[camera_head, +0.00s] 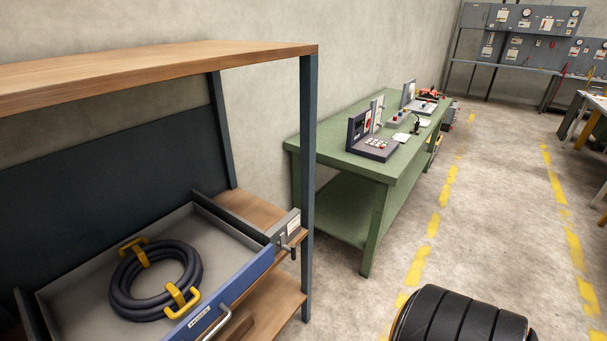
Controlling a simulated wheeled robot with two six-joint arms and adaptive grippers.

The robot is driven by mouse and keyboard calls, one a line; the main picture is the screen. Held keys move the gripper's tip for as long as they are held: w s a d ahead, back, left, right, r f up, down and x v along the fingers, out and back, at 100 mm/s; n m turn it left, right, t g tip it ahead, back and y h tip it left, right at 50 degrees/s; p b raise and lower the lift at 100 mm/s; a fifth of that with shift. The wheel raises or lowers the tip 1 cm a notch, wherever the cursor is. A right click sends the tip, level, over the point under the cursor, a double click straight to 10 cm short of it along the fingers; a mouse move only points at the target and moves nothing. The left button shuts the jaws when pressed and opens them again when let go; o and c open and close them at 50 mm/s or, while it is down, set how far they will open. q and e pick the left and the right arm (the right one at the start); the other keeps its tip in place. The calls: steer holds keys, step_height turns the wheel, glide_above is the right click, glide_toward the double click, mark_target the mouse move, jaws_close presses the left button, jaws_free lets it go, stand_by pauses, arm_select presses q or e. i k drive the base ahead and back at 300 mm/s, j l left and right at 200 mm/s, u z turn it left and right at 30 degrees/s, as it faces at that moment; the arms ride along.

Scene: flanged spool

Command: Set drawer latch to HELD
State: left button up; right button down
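A blue-fronted drawer (255,281) stands pulled out from a shelf unit at the lower left. It holds a dark coiled hose with two yellow handles (182,299). A grey latch housing (287,225) with a small pale label sits at the drawer's right side, beside the shelf post. A small lever (291,250) hangs below the label. The label's text and the latch setting are too small to read. Neither of my grippers can be made out in this view.
The shelf's wooden top (160,70) overhangs the drawer, and a dark upright post (308,190) stands close to the latch. A green workbench (300,148) with instruments stands behind to the right. The floor between yellow dashed lines is open. A black ribbed shape fills the bottom right.

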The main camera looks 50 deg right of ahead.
mark_target(282, 244)
steer(key=z, duration=1.35)
